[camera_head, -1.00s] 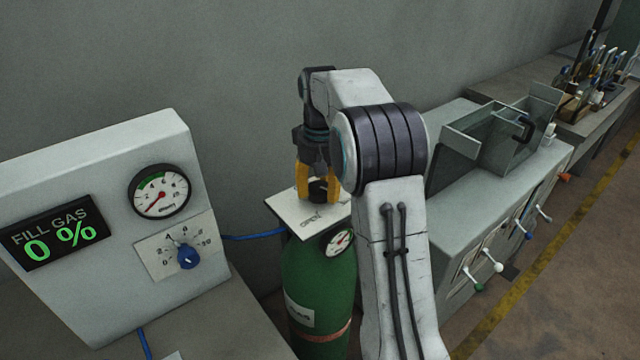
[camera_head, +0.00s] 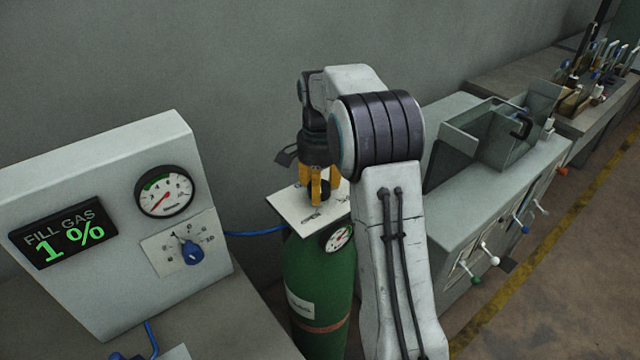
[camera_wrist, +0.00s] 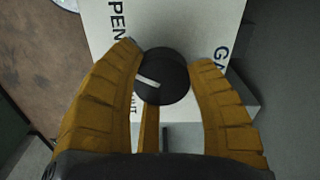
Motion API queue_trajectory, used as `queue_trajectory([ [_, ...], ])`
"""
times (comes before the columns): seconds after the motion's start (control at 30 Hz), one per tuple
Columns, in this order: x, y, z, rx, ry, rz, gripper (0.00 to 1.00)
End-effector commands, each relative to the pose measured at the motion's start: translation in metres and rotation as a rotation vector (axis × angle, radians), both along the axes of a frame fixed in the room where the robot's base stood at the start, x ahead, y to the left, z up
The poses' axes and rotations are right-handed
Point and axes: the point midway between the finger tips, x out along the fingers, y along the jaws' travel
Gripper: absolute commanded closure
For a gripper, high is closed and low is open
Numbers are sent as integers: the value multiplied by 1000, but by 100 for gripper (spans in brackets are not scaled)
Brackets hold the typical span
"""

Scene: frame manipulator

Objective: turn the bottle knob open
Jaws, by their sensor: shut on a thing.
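The bottle knob (camera_wrist: 161,77) is a round black knob with a white pointer line. It sits on a white plate (camera_head: 290,207) marked "OPEN" and "GAS" in the wrist view, on top of the green gas bottle (camera_head: 318,285). My gripper (camera_head: 321,190) points down at the plate with its yellow fingers around the knob. In the wrist view the gripper (camera_wrist: 165,80) has fingers on both sides of the knob and is shut on it. In the head view the fingers partly hide the knob.
A panel (camera_head: 110,220) at the left has a display (camera_head: 62,234) reading "FILL GAS 1 %", a gauge (camera_head: 164,192) and a blue knob (camera_head: 192,253). A blue hose (camera_head: 255,231) runs to the bottle. A grey bench (camera_head: 500,190) with a glass-sided box stands right.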

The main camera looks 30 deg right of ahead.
Motion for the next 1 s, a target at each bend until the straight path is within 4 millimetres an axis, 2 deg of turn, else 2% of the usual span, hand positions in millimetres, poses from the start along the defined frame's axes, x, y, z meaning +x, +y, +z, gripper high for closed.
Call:
queue_trajectory([
  [0.4, -2, 4, -3, 2, 17, -228, 82],
  [1.0, -1, 4, -3, 2, 16, -284, 82],
])
